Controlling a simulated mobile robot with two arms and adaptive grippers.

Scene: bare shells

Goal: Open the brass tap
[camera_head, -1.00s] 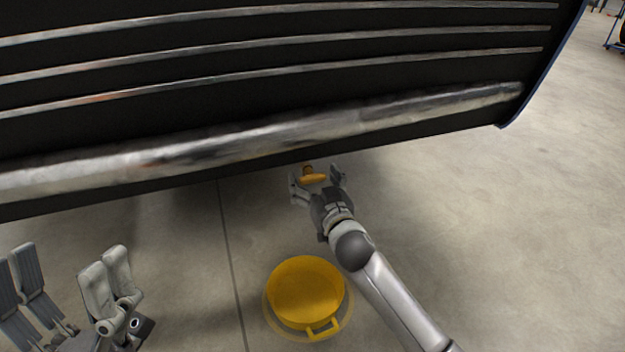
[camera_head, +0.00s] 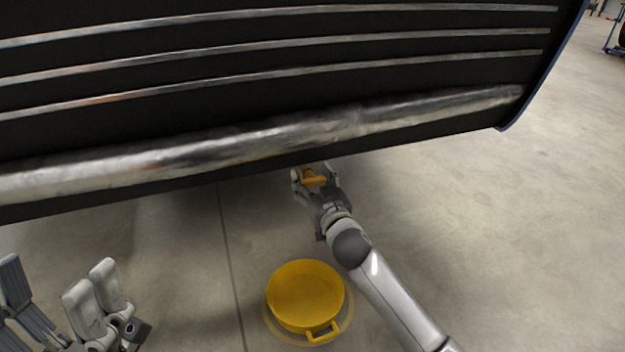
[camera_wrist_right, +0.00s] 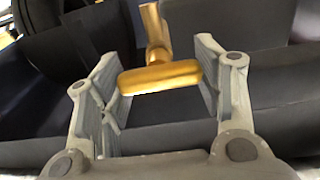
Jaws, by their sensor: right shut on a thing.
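The brass tap (camera_head: 316,181) sits below the lower edge of the large dark panel. In the right wrist view its wide flat handle (camera_wrist_right: 160,78) lies crosswise, with a round stem (camera_wrist_right: 154,30) behind it. My right gripper (camera_head: 315,178) is shut on the handle, with one finger at each end of it; this also shows in the right wrist view (camera_wrist_right: 160,85). My left gripper (camera_head: 55,290) is at the lower left, open and empty, well away from the tap. The tap's mounting is hidden behind the panel edge.
The dark panel with metal strips and a thick metal bar (camera_head: 240,142) overhangs the tap from above. A round yellow container with a handle (camera_head: 305,295) stands on the floor below the right gripper. The concrete floor (camera_head: 520,230) to the right is clear.

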